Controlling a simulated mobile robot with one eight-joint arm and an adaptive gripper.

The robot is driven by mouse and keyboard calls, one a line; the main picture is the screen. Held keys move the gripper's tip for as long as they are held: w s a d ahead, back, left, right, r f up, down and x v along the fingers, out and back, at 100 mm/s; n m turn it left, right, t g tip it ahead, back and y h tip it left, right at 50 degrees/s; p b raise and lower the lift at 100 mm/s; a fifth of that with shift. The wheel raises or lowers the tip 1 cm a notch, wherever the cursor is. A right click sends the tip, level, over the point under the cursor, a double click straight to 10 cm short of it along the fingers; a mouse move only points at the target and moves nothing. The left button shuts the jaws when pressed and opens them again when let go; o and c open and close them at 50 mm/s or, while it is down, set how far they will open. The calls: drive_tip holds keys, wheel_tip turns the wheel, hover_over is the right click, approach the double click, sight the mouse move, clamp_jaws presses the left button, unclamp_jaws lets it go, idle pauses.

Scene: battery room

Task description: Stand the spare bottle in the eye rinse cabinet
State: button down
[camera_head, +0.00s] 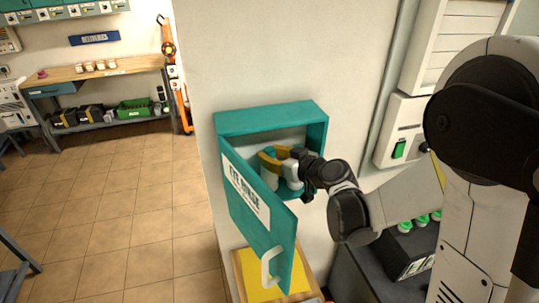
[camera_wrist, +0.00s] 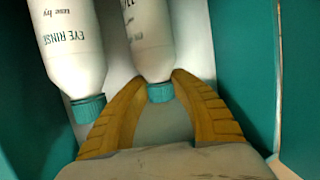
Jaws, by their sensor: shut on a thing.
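The teal eye rinse cabinet (camera_head: 268,121) is on the white wall, its labelled door (camera_head: 258,222) swung open toward me. My gripper (camera_head: 273,157) reaches inside it. In the wrist view its yellow fingers (camera_wrist: 157,80) are shut on the spare bottle (camera_wrist: 149,42), a white bottle with a teal cap, gripping it near the cap end. A second, similar white bottle (camera_wrist: 68,45) stands to its left, beside and apart from the left finger. The bottles' bases are out of the wrist view, so I cannot tell whether the held one touches the cabinet floor.
Below is a surface with a yellow top (camera_head: 262,287). A dark box (camera_head: 407,258) and several green-capped items are at lower right. Tiled floor (camera_head: 125,215) is clear at left; a workbench (camera_head: 95,71) stands behind.

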drive_tip(key=shift+f, duration=0.15)
drive_tip(key=c, duration=1.2)
unclamp_jaws()
drive_tip(key=shift+r, duration=0.3)
drive_tip(key=s+d+m+g+h, duration=0.1)
drive_tip(key=s+d, duration=0.3)
drive_tip(key=s, duration=0.5)
drive_tip(key=s+d+r+m+g+h, duration=0.1)
drive_tip(key=s+d+m+g+h, duration=0.1)
drive_tip(key=s, duration=0.8)
drive_tip(key=s+d+r+m+g+h+p, duration=0.1)
drive_tip(key=s+d+m+g+h, duration=0.1)
drive_tip(key=s+d+h, duration=0.3)
drive_tip(key=shift+s+d+r+m, duration=0.1)
drive_tip(key=shift+s+d+m, duration=0.2)
drive_tip(key=shift+s, duration=0.5)
drive_tip(key=shift+s+d+r+m, duration=0.1)
drive_tip(key=shift+s+d+m, duration=0.25)
drive_tip(key=shift+s, duration=0.4)
drive_tip(key=shift+s+d+r+m, duration=0.15)
drive_tip(key=shift+s+d, duration=0.25)
drive_tip(key=shift+s, duration=0.4)
